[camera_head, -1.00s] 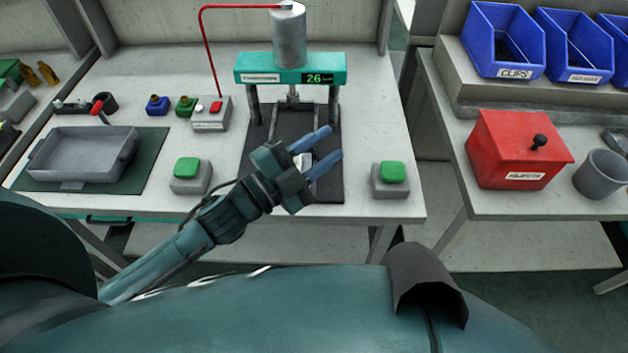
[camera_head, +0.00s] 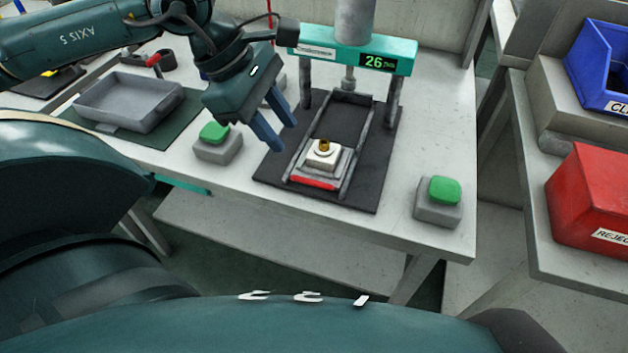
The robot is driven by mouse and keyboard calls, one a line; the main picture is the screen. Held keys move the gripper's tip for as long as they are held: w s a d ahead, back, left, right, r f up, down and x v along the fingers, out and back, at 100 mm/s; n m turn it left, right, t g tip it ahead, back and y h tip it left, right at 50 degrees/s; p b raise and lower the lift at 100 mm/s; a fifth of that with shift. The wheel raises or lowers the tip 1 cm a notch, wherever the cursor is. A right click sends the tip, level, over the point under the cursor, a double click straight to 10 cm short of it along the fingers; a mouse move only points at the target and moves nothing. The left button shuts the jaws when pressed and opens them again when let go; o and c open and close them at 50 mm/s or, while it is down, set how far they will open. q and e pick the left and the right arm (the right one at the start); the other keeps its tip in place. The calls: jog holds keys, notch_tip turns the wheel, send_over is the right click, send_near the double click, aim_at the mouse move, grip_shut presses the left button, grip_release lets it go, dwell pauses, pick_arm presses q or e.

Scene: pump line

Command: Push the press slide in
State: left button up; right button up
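The press (camera_head: 352,57) stands on the bench with a green crossbeam and a display reading 26. Its slide (camera_head: 314,183) sits at the front end of two rails, out in front of the press columns, with a red front edge. A white block (camera_head: 322,155) with a brass-coloured part (camera_head: 324,146) on top rests on the slide. My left gripper (camera_head: 284,136) is above the left side of the dark press mat, left of the slide and apart from it. Its two blue fingers are spread and empty, pointing down. My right gripper is not in view.
Green-topped button boxes stand left (camera_head: 218,146) and right (camera_head: 438,203) of the press mat (camera_head: 362,190). A grey tray (camera_head: 130,100) lies on a green mat at left. A red reject box (camera_head: 592,200) is on the right bench.

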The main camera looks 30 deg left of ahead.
aim_at(319, 183)
pick_arm(q)
jog(key=x, duration=1.3)
jog(key=shift+w+a+b, duration=0.15)
jog(key=shift+a+b, duration=0.15)
jog(key=shift+c, duration=0.3)
grip_shut()
